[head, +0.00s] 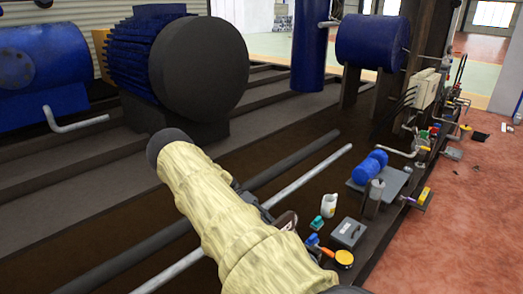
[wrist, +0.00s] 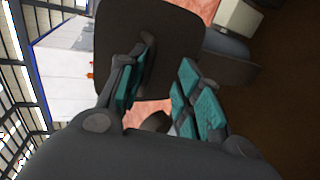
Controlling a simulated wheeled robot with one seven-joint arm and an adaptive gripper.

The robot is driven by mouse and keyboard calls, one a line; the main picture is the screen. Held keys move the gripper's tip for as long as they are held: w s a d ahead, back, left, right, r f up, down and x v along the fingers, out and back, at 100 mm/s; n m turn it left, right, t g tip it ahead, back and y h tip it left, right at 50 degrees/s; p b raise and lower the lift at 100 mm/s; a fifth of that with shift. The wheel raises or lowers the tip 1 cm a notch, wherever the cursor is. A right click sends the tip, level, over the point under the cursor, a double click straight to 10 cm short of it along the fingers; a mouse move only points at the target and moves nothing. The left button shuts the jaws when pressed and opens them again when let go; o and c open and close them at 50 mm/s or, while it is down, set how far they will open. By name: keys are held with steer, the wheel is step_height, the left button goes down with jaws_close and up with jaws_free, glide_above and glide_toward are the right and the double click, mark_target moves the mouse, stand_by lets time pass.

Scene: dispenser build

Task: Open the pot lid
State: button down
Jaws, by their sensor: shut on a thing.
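In the wrist view, a dark brown flat piece (wrist: 180,30) with rounded corners, probably the pot lid, stands in front of my gripper (wrist: 163,72). A dark raised part, perhaps its handle, lies beside the left teal-padded finger. My gripper is shut on this piece, though the exact contact is hard to see. In the head view my arm hides most of the gripper, and a small dark reddish-brown piece (head: 287,221) shows beside the arm's end. I cannot make out the pot clearly in either view.
A grey case (head: 348,233), a white jug (head: 329,206), a small teal object (head: 316,223) and a yellow round part (head: 344,258) stand close right of my arm. Blue cylinders (head: 370,166) lie beyond. Long pipes (head: 312,183) run beside my arm.

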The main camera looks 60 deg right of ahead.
steer(key=c, duration=2.1)
jaws_free()
steer(key=shift+s+a+f, duration=0.1)
steer(key=shift+f, duration=1)
steer(key=shift+c, duration=0.5)
steer(key=o, duration=0.8)
steer(key=shift+o, duration=1.1)
steer(key=shift+w, duration=0.2)
steer(key=shift+c, duration=0.4)
steer(key=shift+w+r, duration=0.1)
steer(key=shift+c, duration=0.8)
